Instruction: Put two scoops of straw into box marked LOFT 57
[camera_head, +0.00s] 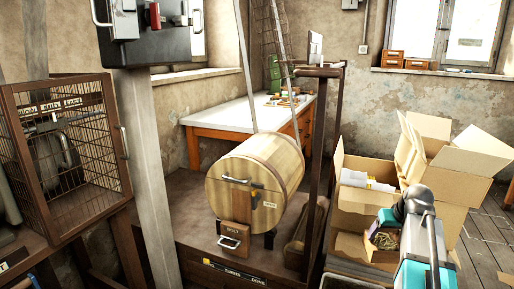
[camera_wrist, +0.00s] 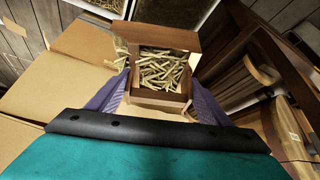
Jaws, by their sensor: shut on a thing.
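My gripper (camera_wrist: 158,97) has its two purple fingers closed on the sides of a small brown wooden scoop (camera_wrist: 160,102). The scoop holds a heap of pale straw (camera_wrist: 163,70). In the head view my teal gripper arm is at the lower right, and the scoop with straw (camera_head: 385,239) shows just left of it, in front of the open cardboard boxes. An open cardboard box (camera_head: 350,200) with white packets inside stands behind the scoop, and another cardboard box (camera_head: 455,165) stands behind to the right. I cannot read LOFT 57 on any box.
A wooden barrel (camera_head: 255,180) with a hatch lies on a low brown platform left of the boxes, beside a dark upright post (camera_head: 315,150). A wire cage (camera_head: 70,150) stands at the left. A white-topped bench (camera_head: 230,113) is behind. Bare floor (camera_head: 485,235) shows at the right.

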